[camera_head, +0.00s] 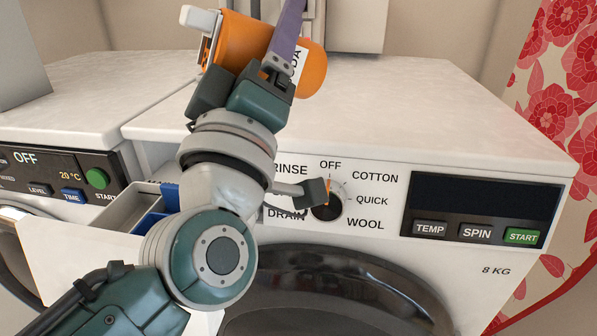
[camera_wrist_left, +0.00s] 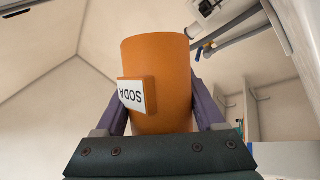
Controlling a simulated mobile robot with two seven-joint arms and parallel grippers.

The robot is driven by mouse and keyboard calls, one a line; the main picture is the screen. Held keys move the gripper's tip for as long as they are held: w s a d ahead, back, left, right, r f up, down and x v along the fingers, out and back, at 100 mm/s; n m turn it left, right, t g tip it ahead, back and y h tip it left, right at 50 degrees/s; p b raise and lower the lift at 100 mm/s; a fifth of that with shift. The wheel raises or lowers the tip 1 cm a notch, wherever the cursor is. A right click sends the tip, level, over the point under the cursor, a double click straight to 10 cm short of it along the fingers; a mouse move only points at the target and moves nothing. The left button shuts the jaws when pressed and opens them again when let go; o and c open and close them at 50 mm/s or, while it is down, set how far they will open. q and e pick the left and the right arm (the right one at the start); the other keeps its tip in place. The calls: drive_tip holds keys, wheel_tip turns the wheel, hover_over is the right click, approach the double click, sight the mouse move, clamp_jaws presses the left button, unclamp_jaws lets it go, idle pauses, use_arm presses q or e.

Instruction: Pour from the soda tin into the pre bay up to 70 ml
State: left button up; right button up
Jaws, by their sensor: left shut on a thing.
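The orange soda tin (camera_head: 312,72) is in my left gripper (camera_head: 286,30), which is shut on it. The tin lies tilted, nearly on its side, above the right-hand washing machine's top; the gripper hides its middle. In the left wrist view the tin (camera_wrist_left: 158,80) sits between the two purple fingers, with its SODA label upside down. The detergent drawer (camera_head: 122,205) is pulled out, below and left of the tin. Blue parts show inside it, but my arm hides much of it. I cannot tell which bay is the pre bay, or any level.
The right-hand machine (camera_head: 400,85) has a dial (camera_head: 327,208) and a panel with buttons (camera_head: 476,207). Another machine (camera_head: 60,85) stands to the left. A red floral curtain (camera_head: 560,110) hangs at the right. The right machine's top is mostly clear.

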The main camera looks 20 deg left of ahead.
sight(245, 18)
use_arm(q)
drive_tip(key=shift+r+n+b, duration=0.2)
drive_tip(key=shift+n+b, duration=0.3)
drive_tip(key=shift+b, duration=0.05)
idle(0.4)
drive_tip(key=shift+s+a+r+n+t+y+b, duration=0.2)
drive_tip(key=shift+s+n+y+b, duration=0.05)
drive_tip(key=shift+n+y+b, duration=0.25)
drive_tip(key=shift+s+a+r+n+t+y+b, duration=0.25)
drive_tip(key=shift+n+y+b, duration=0.15)
drive_tip(key=shift+y+b, duration=0.15)
idle(0.8)
drive_tip(key=shift+s+a+n+y+b, duration=0.1)
drive_tip(key=shift+s+n+y+b, duration=0.2)
drive_tip(key=shift+n+y, duration=0.1)
drive_tip(key=shift+w+r, duration=0.15)
drive_tip(key=shift+n+y+b, duration=0.35)
drive_tip(key=shift+n, duration=0.05)
drive_tip(key=shift+r+n+y+b, duration=0.2)
drive_tip(key=shift+n+y+b, duration=0.1)
drive_tip(key=shift+n+b, duration=0.1)
drive_tip(key=shift+s+a+r+n+y+b, duration=0.15)
drive_tip(key=shift+s+n+y+b, duration=0.1)
drive_tip(key=shift+n+y+b, duration=0.2)
drive_tip(key=shift+s+a+n+y+b, duration=0.1)
drive_tip(key=shift+s+n+y+b, duration=0.05)
drive_tip(key=shift+n+y+b, duration=0.9)
